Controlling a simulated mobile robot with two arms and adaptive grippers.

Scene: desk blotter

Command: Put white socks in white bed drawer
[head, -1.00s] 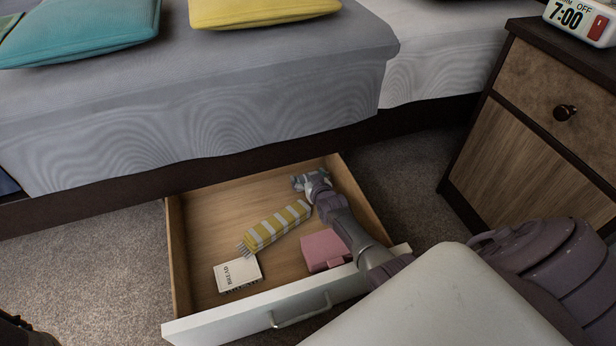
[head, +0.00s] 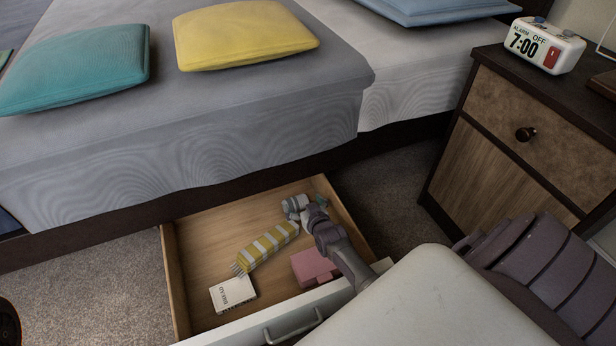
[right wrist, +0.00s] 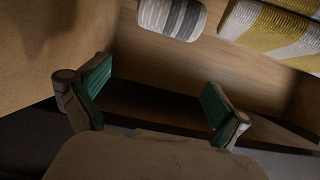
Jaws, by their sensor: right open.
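The white bed drawer (head: 205,235) is pulled out from under the bed, with a wooden inside and a white front. A rolled pair of white and grey striped socks (head: 294,205) lies in its far right part. The socks also show at the top of the right wrist view (right wrist: 172,18). My right gripper (head: 314,207) reaches over the drawer front into the drawer, just right of the socks. In the right wrist view its green-padded fingers (right wrist: 155,90) are spread with nothing between them. The socks are apart from the fingers there. My left gripper is not in view.
In the drawer are a yellow and white striped cloth item (head: 268,247), a white book (head: 233,292) and a pink box (head: 314,267). A nightstand (head: 500,170) with an alarm clock (head: 545,45) stands right. The bed (head: 200,130) overhangs the drawer's back.

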